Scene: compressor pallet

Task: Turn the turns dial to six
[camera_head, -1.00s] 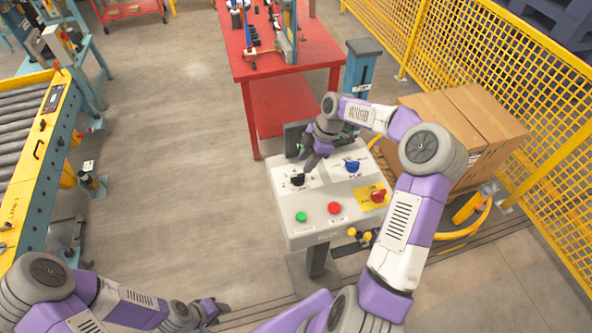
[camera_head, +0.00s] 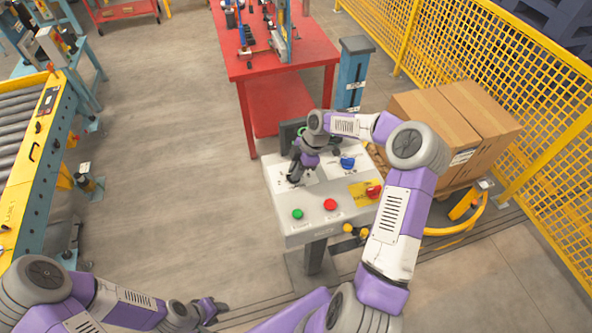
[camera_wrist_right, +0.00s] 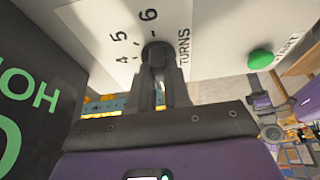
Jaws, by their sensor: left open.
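The turns dial (camera_wrist_right: 157,48) is a dark round knob on the white panel of the grey control console (camera_head: 322,226). The printed word TURNS and the numbers 4, 5 and 6 show around it in the right wrist view. My right gripper (camera_wrist_right: 159,68) has its fingertips at the dial, one on each side as far as I can see. Whether they press on it is unclear, and they hide the dial's pointer. In the head view my right gripper (camera_head: 293,179) covers the dial. My left gripper (camera_head: 213,308) is open and empty, low over the floor.
The console also carries a blue knob (camera_head: 347,162), a green button (camera_head: 297,214), a red button (camera_head: 330,204) and a red stop button (camera_head: 374,192). A dark screen (camera_head: 287,132) stands behind. Cardboard boxes (camera_head: 440,120) and a yellow fence (camera_head: 480,70) are at the right.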

